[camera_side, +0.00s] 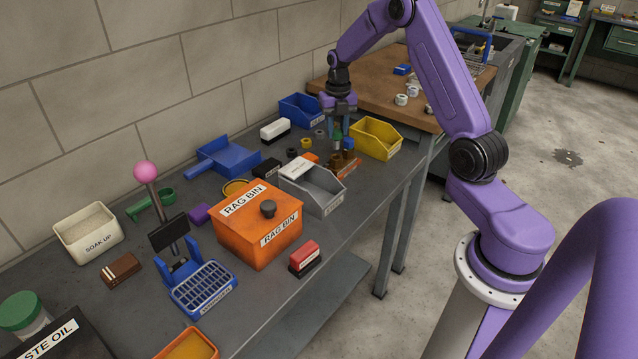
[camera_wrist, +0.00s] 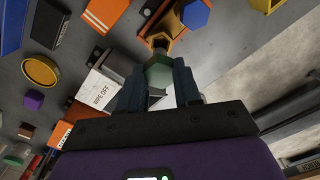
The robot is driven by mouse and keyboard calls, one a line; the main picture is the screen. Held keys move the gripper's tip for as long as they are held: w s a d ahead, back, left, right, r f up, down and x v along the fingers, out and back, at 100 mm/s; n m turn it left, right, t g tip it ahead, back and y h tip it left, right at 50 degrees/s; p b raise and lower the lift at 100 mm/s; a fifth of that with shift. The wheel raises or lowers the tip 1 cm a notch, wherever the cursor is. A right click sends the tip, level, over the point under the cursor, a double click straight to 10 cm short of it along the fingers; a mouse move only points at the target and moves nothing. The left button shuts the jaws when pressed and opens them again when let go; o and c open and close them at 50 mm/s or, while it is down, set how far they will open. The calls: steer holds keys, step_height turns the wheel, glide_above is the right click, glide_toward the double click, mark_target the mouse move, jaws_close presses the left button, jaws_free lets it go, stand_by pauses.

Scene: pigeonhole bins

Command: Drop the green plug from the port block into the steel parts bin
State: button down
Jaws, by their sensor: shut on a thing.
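My gripper (camera_side: 340,128) is shut on the green plug (camera_side: 337,137), pointing down over the far part of the bench. In the wrist view the plug (camera_wrist: 158,76) sits between my two fingers (camera_wrist: 160,88). The orange-brown port block (camera_side: 348,168) is below it; I cannot tell whether the plug's lower end is clear of the block. The grey steel parts bin (camera_side: 325,199) stands just in front and to the left of the block, with its open front toward the bench edge. My gripper is behind and above the bin, not over it.
A yellow bin (camera_side: 375,139) stands right of my gripper and a blue bin (camera_side: 301,110) behind it. The orange rag bin (camera_side: 262,232) is close left of the steel bin. A white-topped eraser (camera_side: 274,129) and several small caps lie nearby.

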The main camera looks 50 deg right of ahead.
steer(key=s+a+r+m, duration=0.2)
steer(key=a+m, duration=0.2)
steer(key=a, duration=1)
steer(key=shift+d+f, duration=0.15)
steer(key=shift+f, duration=2.7)
steer(key=c, duration=0.7)
jaws_free()
steer(key=shift+r, duration=0.1)
step_height(320, 180, up, 8)
